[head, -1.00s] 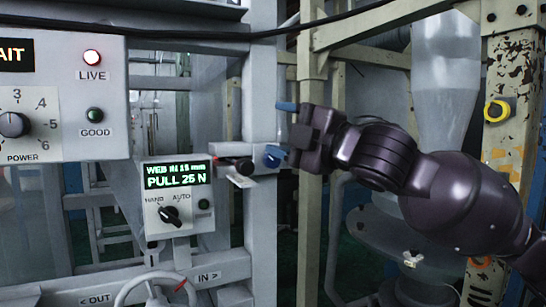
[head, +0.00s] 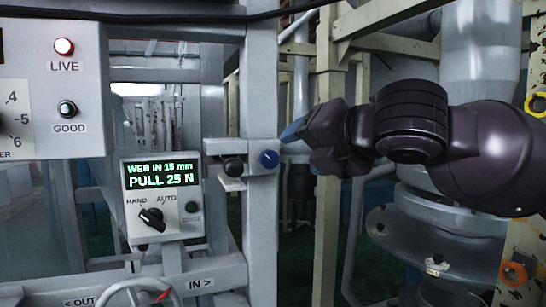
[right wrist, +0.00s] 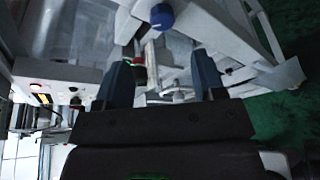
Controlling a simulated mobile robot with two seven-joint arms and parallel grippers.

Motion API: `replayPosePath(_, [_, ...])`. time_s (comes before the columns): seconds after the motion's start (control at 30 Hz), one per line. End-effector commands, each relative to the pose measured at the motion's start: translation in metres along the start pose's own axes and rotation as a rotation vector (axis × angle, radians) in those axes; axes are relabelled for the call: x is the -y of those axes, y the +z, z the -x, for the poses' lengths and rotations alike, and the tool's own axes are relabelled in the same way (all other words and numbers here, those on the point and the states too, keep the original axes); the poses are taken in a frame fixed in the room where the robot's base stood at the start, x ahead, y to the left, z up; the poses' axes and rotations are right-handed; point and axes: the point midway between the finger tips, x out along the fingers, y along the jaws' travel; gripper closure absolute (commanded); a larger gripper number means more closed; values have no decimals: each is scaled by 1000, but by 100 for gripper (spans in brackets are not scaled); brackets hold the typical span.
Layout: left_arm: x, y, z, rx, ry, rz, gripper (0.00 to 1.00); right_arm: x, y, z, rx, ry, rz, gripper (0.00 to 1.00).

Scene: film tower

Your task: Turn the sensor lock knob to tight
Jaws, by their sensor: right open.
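A round blue knob (head: 268,159), which looks like the sensor lock knob, sits on a grey bracket on the upright post; no label on it can be read. It also shows at the top of the right wrist view (right wrist: 162,16). My right gripper (head: 291,130) is to the right of and a little above the knob in the head view, apart from it. In the right wrist view its two blue fingers (right wrist: 163,80) are spread with nothing held between them. The knob lies beyond the fingertips there. My left gripper is not in view.
A black knob (head: 234,168) sits on the same bracket, left of the blue one. A display box (head: 162,200) reads "WEB IN 15 mm, PULL 25 N" and has a HAND/AUTO switch (head: 151,219). A beige frame post (head: 327,230) stands right of the grey post.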

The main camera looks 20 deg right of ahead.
Motion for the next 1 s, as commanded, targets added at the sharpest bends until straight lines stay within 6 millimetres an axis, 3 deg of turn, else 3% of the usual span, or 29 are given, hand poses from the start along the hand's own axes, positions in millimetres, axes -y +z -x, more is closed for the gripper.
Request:
replayPosePath(0.5, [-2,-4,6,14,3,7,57,-1,0,-81,-3,0,-5,37])
replayPosePath(0.7, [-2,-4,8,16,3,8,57,-1,0,-96,-1,2,-4,37])
replayPosePath(1.0, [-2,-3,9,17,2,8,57,0,-1,-100,-1,2,-3,37])
